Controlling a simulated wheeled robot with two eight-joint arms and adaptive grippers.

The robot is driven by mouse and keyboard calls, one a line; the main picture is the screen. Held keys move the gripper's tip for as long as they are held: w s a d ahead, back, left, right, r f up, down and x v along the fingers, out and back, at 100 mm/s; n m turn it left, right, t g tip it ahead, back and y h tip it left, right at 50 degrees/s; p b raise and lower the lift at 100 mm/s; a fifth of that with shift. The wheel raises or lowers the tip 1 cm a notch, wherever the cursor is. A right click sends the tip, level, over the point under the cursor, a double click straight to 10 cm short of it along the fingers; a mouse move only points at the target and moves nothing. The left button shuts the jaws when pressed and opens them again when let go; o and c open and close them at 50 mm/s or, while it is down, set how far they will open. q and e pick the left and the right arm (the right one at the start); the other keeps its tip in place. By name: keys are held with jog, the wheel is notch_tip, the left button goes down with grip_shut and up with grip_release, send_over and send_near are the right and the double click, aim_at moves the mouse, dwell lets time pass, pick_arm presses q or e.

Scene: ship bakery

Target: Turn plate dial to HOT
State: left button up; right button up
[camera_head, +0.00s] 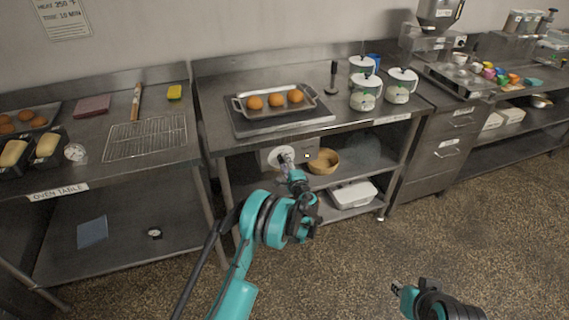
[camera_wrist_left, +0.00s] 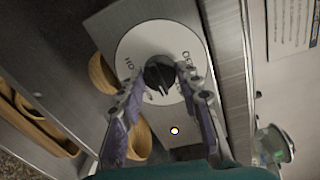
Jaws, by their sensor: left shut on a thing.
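The plate dial is a black knob (camera_wrist_left: 158,71) on a round white disc (camera_wrist_left: 135,48) with dark lettering, seen close in the left wrist view. The knob's pale mark points toward the lower part of the disc; I cannot read clearly which word it meets. My left gripper (camera_wrist_left: 160,78) has a finger on each side of the knob and is shut on it. In the head view the left gripper (camera_head: 288,160) reaches the front panel (camera_head: 270,158) under the hot plate (camera_head: 250,127), hiding most of the dial. My right gripper (camera_head: 398,290) is low at the right, away from everything.
A tray (camera_head: 245,111) with several buns sits on the hot plate. A small lit lamp (camera_wrist_left: 174,131) is on the panel beside the dial.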

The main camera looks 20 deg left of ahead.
pick_arm(q)
jog(key=m+y, duration=0.1)
jog(key=m, duration=2.2)
jog(key=shift+f+y, duration=0.2)
jog(key=shift+y, duration=0.2)
jog(key=shift+m, duration=0.3)
jog(key=o, duration=1.2)
jog(key=shift+c, duration=0.2)
jog(key=shift+d, duration=0.1)
jog(key=v, duration=1.2)
